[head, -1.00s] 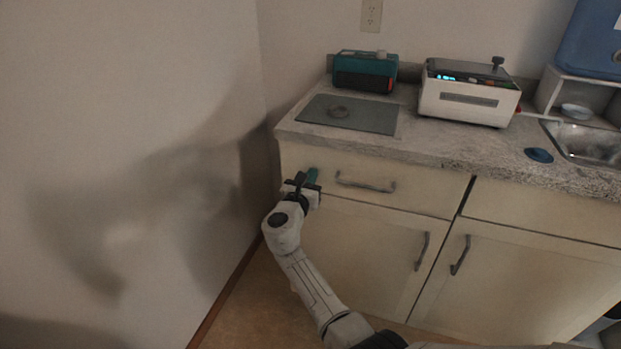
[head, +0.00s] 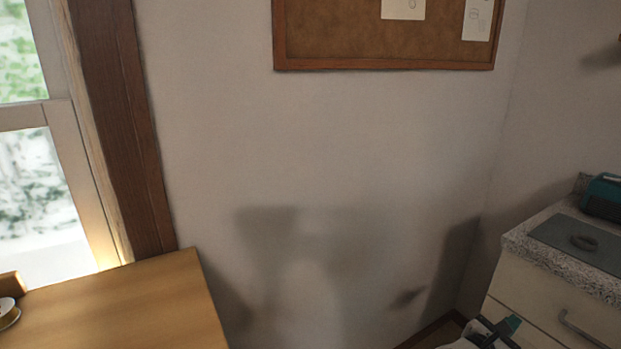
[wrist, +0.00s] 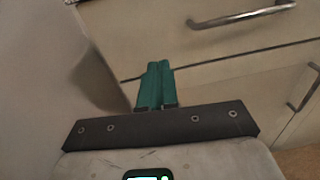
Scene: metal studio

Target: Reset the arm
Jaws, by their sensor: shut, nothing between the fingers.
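My gripper (head: 506,329) shows at the bottom right of the head view, in front of the drawer front below the counter. In the wrist view its two green fingers (wrist: 155,87) lie side by side, shut with nothing between them. They point toward the cream cabinet front, near its left edge and below a drawer handle (wrist: 243,16). Most of my arm is outside the head view.
A wooden table (head: 120,310) stands at lower left by a window. Bare wall lies between, under a corkboard (head: 380,40).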

